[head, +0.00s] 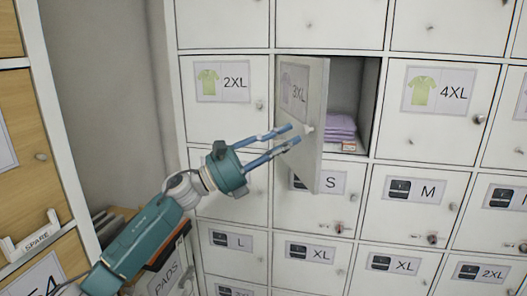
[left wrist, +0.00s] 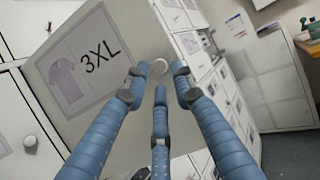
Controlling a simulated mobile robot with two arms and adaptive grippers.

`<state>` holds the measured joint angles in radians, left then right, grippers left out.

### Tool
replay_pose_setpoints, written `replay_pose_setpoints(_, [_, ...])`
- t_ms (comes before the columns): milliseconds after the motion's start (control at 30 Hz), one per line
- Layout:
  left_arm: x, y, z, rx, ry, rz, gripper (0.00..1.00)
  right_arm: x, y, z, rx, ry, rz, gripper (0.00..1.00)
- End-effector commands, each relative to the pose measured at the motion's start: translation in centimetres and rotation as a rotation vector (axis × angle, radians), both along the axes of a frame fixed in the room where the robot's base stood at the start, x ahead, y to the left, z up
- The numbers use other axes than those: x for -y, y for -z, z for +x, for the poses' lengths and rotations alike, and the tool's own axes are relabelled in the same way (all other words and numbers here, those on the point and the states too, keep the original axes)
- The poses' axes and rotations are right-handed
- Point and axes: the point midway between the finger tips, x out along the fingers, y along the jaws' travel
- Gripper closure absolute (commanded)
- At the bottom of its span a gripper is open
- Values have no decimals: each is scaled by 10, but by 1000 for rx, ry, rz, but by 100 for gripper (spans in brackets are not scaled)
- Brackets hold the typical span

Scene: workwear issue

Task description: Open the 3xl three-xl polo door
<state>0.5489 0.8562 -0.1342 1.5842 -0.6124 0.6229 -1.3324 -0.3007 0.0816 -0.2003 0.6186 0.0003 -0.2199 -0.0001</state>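The 3XL polo door (head: 312,165) stands part open, swung outward on its left side. Its label shows a polo and "3XL", and it also shows in the left wrist view (left wrist: 110,110). Its round pale knob (head: 308,129) is near the free edge. My left gripper (head: 292,134) is in front of the door's outer face, with its fingers spread and pointing at the knob. In the left wrist view the knob (left wrist: 160,67) appears between the fingertips, and the fingers look apart from it. My right gripper is in neither view.
Folded purple garments (head: 341,126) lie in the opened compartment. The 2XL door (head: 227,120) at left and 4XL door (head: 435,130) at right are closed. Small doors fill the rows below. A wooden-fronted cabinet (head: 25,120) stands at far left.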

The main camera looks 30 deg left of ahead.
Motion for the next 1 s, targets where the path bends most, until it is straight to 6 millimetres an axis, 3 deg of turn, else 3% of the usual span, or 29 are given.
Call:
replay_pose_setpoints(400, [-51,30,-50,-3,1,-1,75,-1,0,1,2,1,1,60])
replay_pose_setpoints(833, [-59,34,-58,0,1,0,75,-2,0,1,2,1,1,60])
replay_pose_setpoints(933, [-61,39,-55,-16,-1,-17,93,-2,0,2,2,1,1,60])
replay_pose_setpoints(1000, [-70,56,-45,-74,-13,-84,100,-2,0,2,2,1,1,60])
